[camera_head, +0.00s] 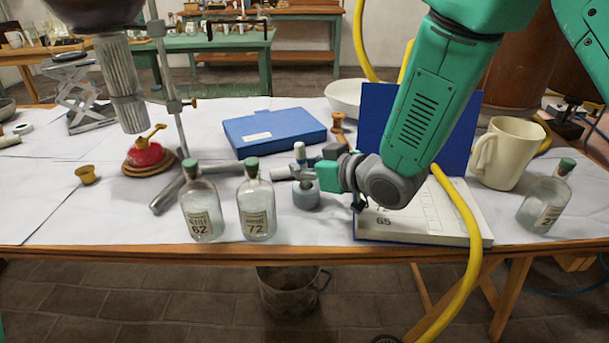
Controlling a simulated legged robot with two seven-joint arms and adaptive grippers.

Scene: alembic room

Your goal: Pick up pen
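I cannot make out a pen in the head view. My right arm comes in from the upper right, and its wrist hangs over the front of the open book (465,222). My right gripper (352,188) is low over the table beside the book's left edge. It is small, dark and partly hidden by the wrist, so its finger opening does not show. A small grey pot-like object (306,196) stands just left of it. Whether the gripper touches anything cannot be told. My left gripper is not in view.
Two stoppered bottles, 62 (202,212) and 72 (257,208), stand near the front edge. A blue case (273,130) lies behind them. A cream mug (509,153) and another bottle (544,205) stand right. White sheets (35,195) cover the left.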

